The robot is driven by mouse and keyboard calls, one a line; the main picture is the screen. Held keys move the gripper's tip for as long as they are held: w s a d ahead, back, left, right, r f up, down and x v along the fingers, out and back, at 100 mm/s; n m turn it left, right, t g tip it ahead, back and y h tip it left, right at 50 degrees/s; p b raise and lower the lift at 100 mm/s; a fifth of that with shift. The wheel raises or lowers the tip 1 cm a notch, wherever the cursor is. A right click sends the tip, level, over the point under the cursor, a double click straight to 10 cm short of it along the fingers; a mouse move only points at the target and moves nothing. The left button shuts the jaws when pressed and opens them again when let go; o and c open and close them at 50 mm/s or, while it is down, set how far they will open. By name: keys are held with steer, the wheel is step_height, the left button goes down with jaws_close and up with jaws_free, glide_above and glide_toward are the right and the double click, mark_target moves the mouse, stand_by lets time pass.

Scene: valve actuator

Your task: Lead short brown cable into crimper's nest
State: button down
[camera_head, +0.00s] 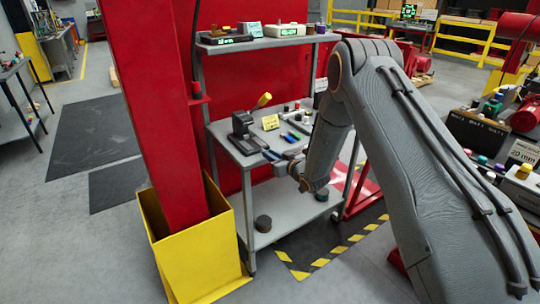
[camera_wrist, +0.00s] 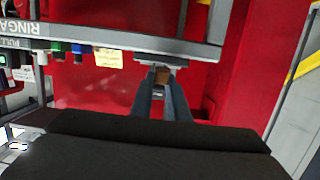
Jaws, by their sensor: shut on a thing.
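The crimper (camera_head: 241,126), black with a yellow-tipped lever, stands upright on the left part of the grey bench top. My gripper (camera_head: 271,155) is at the bench's front edge, a little right of and nearer than the crimper. In the wrist view its two blue-grey fingers (camera_wrist: 162,84) are shut on a small brown piece (camera_wrist: 163,75), which appears to be the short brown cable. Its full length does not show. In the head view the cable is too small to make out. The crimper's nest cannot be made out in either view.
The grey bench (camera_head: 232,151) also holds a yellow note (camera_head: 270,122), blue items (camera_head: 291,136) and several small coloured pieces to the right. A red post (camera_head: 150,100) in a yellow guard (camera_head: 205,255) stands to the left.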

mark_target(256, 147)
steer(key=shift+r+b+x, duration=0.25)
steer(key=shift+b+x, duration=0.65)
steer(key=shift+x, duration=0.25)
steer(key=shift+r+b+x, duration=0.2)
steer(key=shift+b+x, duration=0.65)
steer(key=shift+x, duration=0.3)
steer(key=shift+w+a+b, duration=0.3)
steer(key=shift+w+a, duration=0.1)
steer(key=shift+w, duration=0.05)
steer(key=shift+b, duration=0.45)
steer(key=shift+r+b+x, duration=0.2)
steer(key=shift+b+x, duration=0.6)
steer(key=shift+x, duration=0.2)
steer(key=shift+r+b+x, duration=0.2)
steer(key=shift+b+x, duration=0.65)
steer(key=shift+x, duration=0.15)
steer(key=shift+r+b+x, duration=0.2)
steer(key=shift+b+x, duration=0.6)
steer(key=shift+x, duration=0.2)
steer(key=c, duration=1.6)
jaws_free()
steer(key=shift+a, duration=0.1)
steer(key=shift+b+v, duration=0.6)
steer(key=shift+v, duration=3.3)
